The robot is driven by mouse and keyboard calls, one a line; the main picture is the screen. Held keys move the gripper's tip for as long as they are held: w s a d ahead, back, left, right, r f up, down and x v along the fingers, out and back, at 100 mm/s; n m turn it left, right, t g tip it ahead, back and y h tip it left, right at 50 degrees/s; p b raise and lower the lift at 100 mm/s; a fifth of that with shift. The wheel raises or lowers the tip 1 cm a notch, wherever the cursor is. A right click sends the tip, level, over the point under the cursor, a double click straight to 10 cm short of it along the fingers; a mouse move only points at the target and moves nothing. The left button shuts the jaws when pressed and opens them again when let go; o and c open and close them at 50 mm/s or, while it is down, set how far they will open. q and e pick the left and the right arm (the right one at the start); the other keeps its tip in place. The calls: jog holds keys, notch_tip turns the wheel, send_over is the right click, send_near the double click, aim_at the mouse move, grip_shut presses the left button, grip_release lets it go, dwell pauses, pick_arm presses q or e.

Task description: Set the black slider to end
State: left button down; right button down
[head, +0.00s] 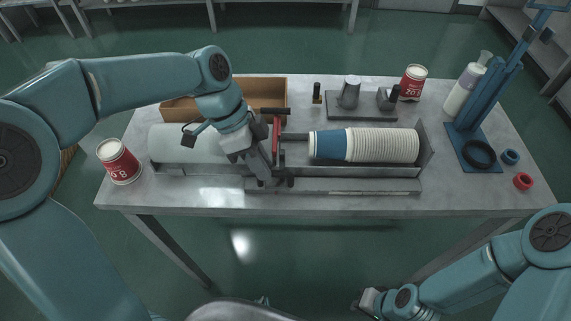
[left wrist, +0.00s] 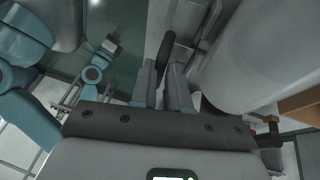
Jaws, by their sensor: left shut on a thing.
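The black slider shows in the left wrist view as a dark rounded handle (left wrist: 165,50) between my fingertips. My left gripper (head: 268,183) is at the front rail (head: 350,186) of the long metal trough, a little left of the table's middle. It also shows in the left wrist view (left wrist: 165,80), shut on the black handle. In the head view the gripper hides most of the handle. My right gripper (head: 369,302) is low in front of the table, far from the slider, and its fingers are too small to read.
A row of nested white cups (head: 385,145) with a blue section (head: 331,144) lies in the trough. A red upright part (head: 276,135) stands behind my left gripper. A white cylinder (head: 185,143) lies left. Red-white cans (head: 119,161) (head: 412,83) and a blue press (head: 487,95) stand around.

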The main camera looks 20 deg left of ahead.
pick_arm(q)
jog(key=shift+s+a+f, duration=0.15)
jog(key=shift+s+a, duration=0.1)
jog(key=shift+a, duration=0.15)
jog(key=c, duration=1.1)
grip_release()
jog(key=shift+w, duration=0.1)
jog(key=v, duration=1.6)
jog(key=shift+r+p, duration=0.2)
jog(key=shift+p, duration=0.2)
